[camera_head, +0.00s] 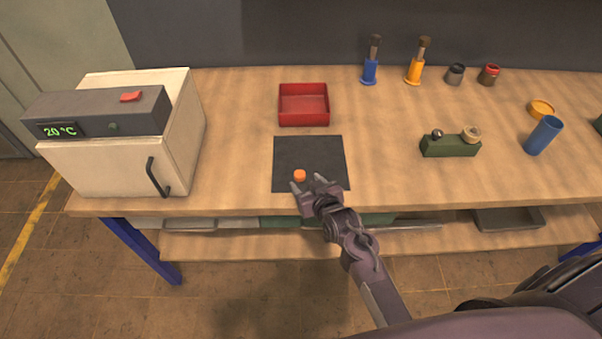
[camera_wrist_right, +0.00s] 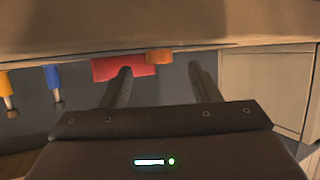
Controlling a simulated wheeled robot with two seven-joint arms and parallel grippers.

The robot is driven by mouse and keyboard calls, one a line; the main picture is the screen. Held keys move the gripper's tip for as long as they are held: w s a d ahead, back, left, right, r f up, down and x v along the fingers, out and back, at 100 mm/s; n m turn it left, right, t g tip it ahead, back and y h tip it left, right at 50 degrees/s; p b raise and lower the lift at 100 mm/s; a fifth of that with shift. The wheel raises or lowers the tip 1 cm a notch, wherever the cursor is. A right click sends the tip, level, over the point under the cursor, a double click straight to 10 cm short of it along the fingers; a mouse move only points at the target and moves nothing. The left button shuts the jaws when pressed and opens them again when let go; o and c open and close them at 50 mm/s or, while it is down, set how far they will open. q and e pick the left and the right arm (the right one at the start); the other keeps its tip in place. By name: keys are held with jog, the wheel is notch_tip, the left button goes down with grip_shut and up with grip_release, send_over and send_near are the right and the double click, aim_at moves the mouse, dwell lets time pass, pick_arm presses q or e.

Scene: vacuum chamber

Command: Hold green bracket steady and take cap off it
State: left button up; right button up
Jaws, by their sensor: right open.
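The green bracket (camera_head: 450,147) stands on the right part of the bench. It carries a dark round piece (camera_head: 437,134) at its left end and a beige round cap-like piece (camera_head: 472,133) at its right end. A small orange disc (camera_head: 300,175) lies on the black mat; it also shows in the right wrist view (camera_wrist_right: 159,57). My right gripper (camera_head: 308,185) is open and empty at the mat's front edge, with its fingertips just short of the orange disc. It is well left of the bracket. My left gripper is not in view.
A red tray (camera_head: 303,121) stands behind the black mat (camera_head: 325,150). A white box with a grey display unit (camera_head: 125,150) is at left. The bench between mat and bracket is clear.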

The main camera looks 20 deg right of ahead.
aim_at(300, 175)
jog(key=shift+x, duration=1.2)
jog(key=shift+w+f, duration=0.1)
jog(key=shift+w, duration=0.3)
jog(key=shift+w+f, duration=0.1)
jog(key=c, duration=1.1)
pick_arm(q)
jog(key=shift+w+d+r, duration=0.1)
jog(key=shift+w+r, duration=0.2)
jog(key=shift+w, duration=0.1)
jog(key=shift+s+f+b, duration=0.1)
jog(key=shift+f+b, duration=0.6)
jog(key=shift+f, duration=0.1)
pick_arm(e)
notch_tip(300, 175, up, 20)
jog(key=shift+r, duration=0.1)
